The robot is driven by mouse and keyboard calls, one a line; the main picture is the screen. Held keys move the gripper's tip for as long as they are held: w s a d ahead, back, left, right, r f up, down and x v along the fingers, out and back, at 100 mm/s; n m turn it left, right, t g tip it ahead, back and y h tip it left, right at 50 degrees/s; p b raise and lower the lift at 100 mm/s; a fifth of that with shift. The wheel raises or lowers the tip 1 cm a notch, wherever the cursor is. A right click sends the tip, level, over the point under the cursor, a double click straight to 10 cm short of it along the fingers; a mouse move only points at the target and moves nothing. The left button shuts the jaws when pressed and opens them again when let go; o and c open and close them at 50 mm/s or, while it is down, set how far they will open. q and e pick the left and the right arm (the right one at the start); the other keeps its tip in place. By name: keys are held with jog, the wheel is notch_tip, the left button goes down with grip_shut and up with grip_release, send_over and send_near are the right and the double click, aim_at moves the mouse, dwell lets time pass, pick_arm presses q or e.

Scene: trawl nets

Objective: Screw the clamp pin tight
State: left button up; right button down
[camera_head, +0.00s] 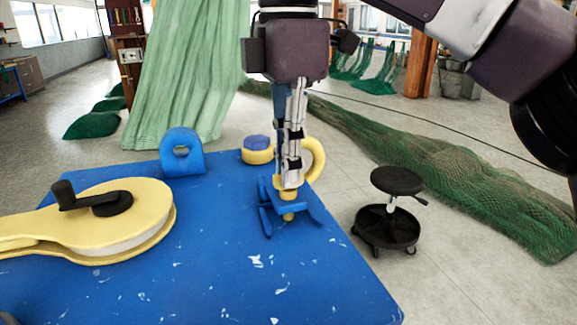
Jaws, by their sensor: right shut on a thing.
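My right gripper (288,180) points straight down over the back right part of the blue table. Its fingers are shut on the yellow clamp pin (288,195), whose upper part is mostly hidden between them. The pin stands upright in a blue clamp bracket (309,202) on the table. Part of the pin shows again below the bracket's upper plate. I cannot tell how deep the thread sits. My left gripper is not in view.
The blue table (230,285) also bears a yellow reel with a black crank (140,212), a blue eyelet block (182,153) and a yellow piece with a blue top (257,149). A yellow ring (316,158) is just behind the gripper. A black stool (388,224) stands right of the table.

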jog(key=shift+r, duration=0.2)
dwell(0.4)
jog(key=c, duration=2.1)
grip_release()
jog(key=shift+f, duration=0.1)
jog(key=shift+r, duration=3.75)
